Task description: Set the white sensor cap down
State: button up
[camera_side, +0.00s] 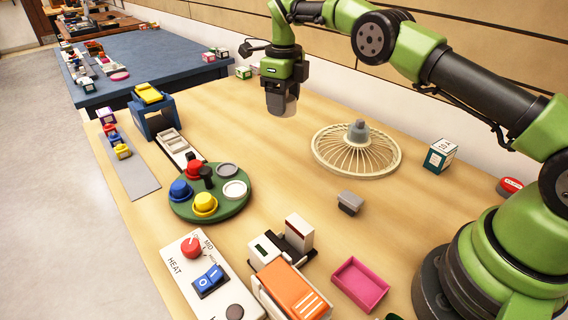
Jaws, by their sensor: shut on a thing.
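My gripper (282,103) hangs pointing down over the back part of the wooden table, clear of its surface. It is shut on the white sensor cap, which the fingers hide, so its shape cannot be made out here. A round green plate (183,212) lies in front and to the left of my gripper. It bears a red cap (194,169), a blue cap (180,191), a yellow cap (204,204) and a black upright piece. It also has a white round spot (235,190) and a grey round spot (228,170).
A cream wire fan guard (330,165) with a grey hub lies right of my gripper. A grey block (350,203), a pink tray (348,290), an orange-topped device (290,290) and a heat control panel (190,268) stand nearer. The table below my gripper is bare.

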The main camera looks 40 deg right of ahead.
aim_at(284, 164)
notch_tip(284, 164, down, 14)
dwell(0.6)
jog(key=shift+f, duration=0.15)
jog(key=o, duration=0.9)
